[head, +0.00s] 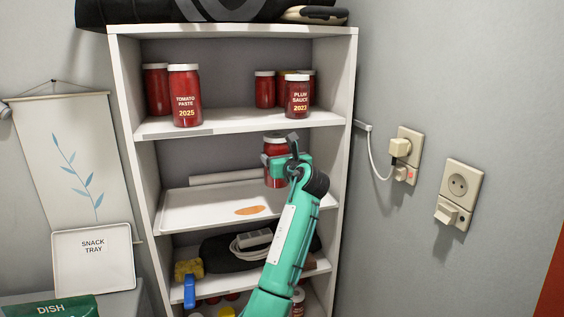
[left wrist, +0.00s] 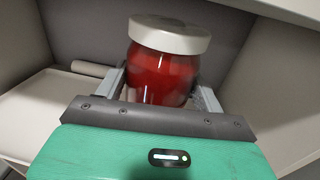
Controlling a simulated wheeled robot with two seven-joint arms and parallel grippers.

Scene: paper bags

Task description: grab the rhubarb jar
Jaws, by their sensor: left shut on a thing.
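A red jar with a white lid (head: 274,148) is at the middle shelf, toward its right side. Its label does not show, so I cannot read whether it is rhubarb. My left gripper (head: 277,162) is around the jar and shut on it. In the left wrist view the jar (left wrist: 158,70) is between the two grey fingers, upright with its lid clear of them. I cannot tell whether its base touches the shelf. My right gripper is not in view.
The middle shelf holds a white tray (head: 182,214) with an orange patch, and a pale roll (head: 222,179). Above, a tomato paste jar (head: 184,98), a plum sauce jar (head: 297,98) and other red jars stand.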

